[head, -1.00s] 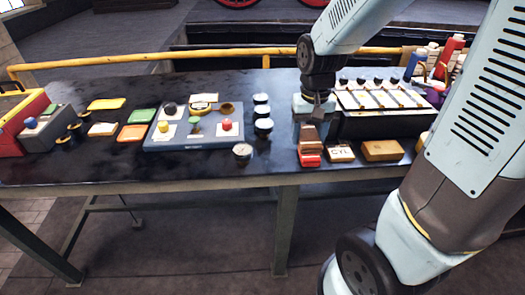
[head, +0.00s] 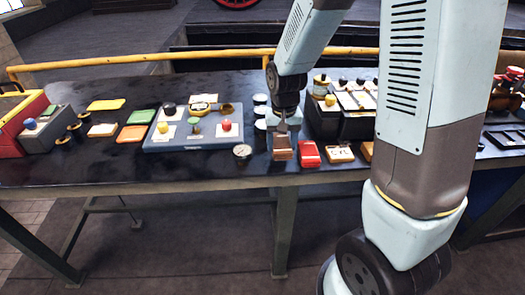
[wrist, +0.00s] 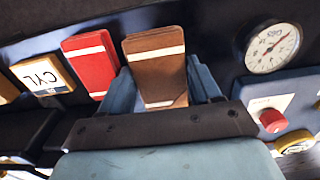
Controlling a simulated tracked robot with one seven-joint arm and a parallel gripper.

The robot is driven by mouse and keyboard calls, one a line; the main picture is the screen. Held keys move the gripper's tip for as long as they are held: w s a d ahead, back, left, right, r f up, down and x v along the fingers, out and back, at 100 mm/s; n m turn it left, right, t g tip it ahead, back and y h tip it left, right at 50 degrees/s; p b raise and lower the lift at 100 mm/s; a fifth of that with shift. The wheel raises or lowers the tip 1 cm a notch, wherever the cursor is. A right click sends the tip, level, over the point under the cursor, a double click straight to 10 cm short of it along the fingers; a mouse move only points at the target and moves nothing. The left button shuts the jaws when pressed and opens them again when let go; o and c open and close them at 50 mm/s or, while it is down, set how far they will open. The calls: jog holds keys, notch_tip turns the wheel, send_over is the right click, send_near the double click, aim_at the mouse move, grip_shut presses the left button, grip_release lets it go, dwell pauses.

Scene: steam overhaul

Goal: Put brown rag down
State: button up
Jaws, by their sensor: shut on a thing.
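The brown rag (head: 282,150) is a folded brown block with a pale stripe. It hangs from my gripper (head: 283,135) near the front edge of the dark table, between the gauge and the red rag. In the wrist view the brown rag (wrist: 156,66) sits between the two blue-grey fingers of my gripper (wrist: 168,92), which are shut on it. Whether its lower end touches the table I cannot tell.
A red rag (head: 308,154) lies close on the right, then a yellow CYL block (head: 340,153). A round gauge (head: 242,151) lies on the left. A grey tray (head: 194,138) with coloured knobs stands further left. Little bare table shows around the rag.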

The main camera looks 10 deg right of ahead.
aim_at(282, 144)
jog(key=shift+f, duration=1.45)
jog(key=shift+f, duration=0.1)
jog(key=o, duration=1.1)
